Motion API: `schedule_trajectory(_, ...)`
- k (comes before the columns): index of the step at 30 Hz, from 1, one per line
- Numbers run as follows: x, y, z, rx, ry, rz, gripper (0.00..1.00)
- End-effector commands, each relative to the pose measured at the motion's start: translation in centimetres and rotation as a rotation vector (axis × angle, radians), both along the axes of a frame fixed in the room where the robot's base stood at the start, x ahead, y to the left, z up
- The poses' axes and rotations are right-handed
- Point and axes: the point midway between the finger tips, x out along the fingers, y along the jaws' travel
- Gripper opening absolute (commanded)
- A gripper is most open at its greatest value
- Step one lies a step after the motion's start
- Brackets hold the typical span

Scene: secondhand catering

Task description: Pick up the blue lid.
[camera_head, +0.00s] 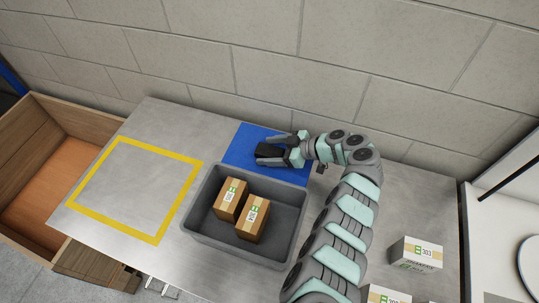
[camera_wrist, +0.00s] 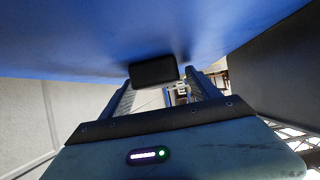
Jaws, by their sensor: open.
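The blue lid (camera_head: 240,157) lies flat at the back of the metal table, behind the grey bin. It has a black block-shaped handle (camera_head: 268,151) on top. My gripper (camera_head: 272,148) reaches over the lid from the right, with its fingers open at the handle. In the wrist view the blue lid (camera_wrist: 150,30) fills the top. The black handle (camera_wrist: 153,70) shows there at the far end of my gripper (camera_wrist: 162,88), between the open fingertips. I cannot tell whether a finger touches it.
A grey bin (camera_head: 205,245) holding two cardboard boxes (camera_head: 231,199) stands just in front of the lid. A yellow taped square (camera_head: 123,143) at left is empty. White boxes (camera_head: 416,254) stand front right. A concrete-block wall (camera_head: 270,55) rises close behind the table.

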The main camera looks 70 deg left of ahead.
Motion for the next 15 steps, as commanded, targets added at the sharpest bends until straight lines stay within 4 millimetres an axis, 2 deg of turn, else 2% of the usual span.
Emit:
schedule_trajectory(2, 0.02, -0.02, -0.02, 0.0, 0.0, 0.0, 0.71)
schedule_trajectory(15, 0.02, -0.05, -0.03, 0.0, 0.001, 0.0, 0.35)
